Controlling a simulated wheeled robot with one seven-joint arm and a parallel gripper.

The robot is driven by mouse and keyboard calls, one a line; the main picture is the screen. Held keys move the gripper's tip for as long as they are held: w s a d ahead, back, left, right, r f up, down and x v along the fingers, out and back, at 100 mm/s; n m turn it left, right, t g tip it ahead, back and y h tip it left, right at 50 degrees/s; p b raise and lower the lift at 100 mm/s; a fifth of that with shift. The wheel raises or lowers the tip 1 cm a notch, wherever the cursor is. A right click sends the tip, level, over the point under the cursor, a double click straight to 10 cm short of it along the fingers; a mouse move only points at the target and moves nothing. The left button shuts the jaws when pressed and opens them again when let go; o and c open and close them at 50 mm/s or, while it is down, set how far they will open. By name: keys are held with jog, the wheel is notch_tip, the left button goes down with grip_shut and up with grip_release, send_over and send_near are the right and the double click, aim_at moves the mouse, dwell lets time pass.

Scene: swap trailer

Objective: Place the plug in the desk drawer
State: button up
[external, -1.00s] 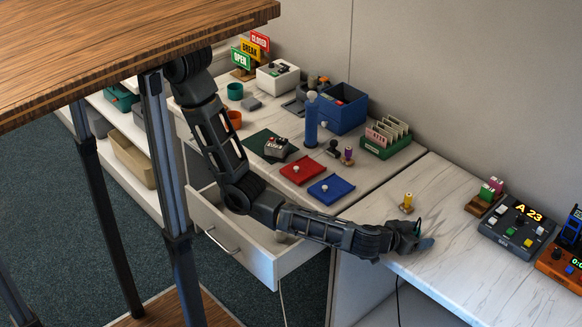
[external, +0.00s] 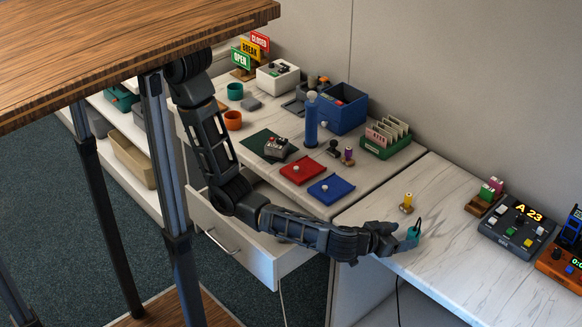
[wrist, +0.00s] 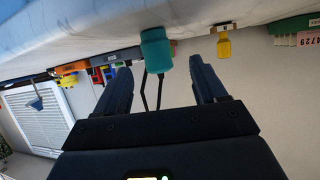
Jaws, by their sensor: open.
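The teal plug (external: 412,238) with its black cord is at the front left of the right-hand white marbled desk. In the wrist view the plug (wrist: 157,48) lies just beyond the tips of my gripper (wrist: 160,78), roughly in line with the gap between the fingers. My gripper (external: 398,240) is open and empty, just left of the plug in the external view. Two dark cord strands hang from the plug between the fingers in the wrist view. The desk drawer (external: 232,243) is pulled open below the left desk. My arm passes over it and hides part of its inside.
A small yellow-topped piece (external: 407,203) stands behind the plug. A control panel (external: 517,224) and an orange device (external: 562,265) are at the right. Red (external: 303,170) and blue (external: 332,189) trays lie on the left desk. The desk's front middle is clear.

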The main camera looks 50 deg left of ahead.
dwell(0.3)
notch_tip(320, 180, up, 11)
jog(key=m+g+p, duration=0.5)
jog(key=m+g, duration=0.2)
jog(key=g, duration=0.4)
send_over(409, 229)
jog(key=s+a, duration=0.1)
jog(key=a, duration=0.1)
notch_tip(409, 229, down, 6)
jog(key=shift+t+h, duration=0.3)
jog(key=shift+p+x, duration=0.4)
jog(key=shift+x, duration=3.25)
jog(key=shift+s+d, duration=0.15)
jog(key=shift+d, duration=0.05)
jog(key=shift+c, duration=0.3)
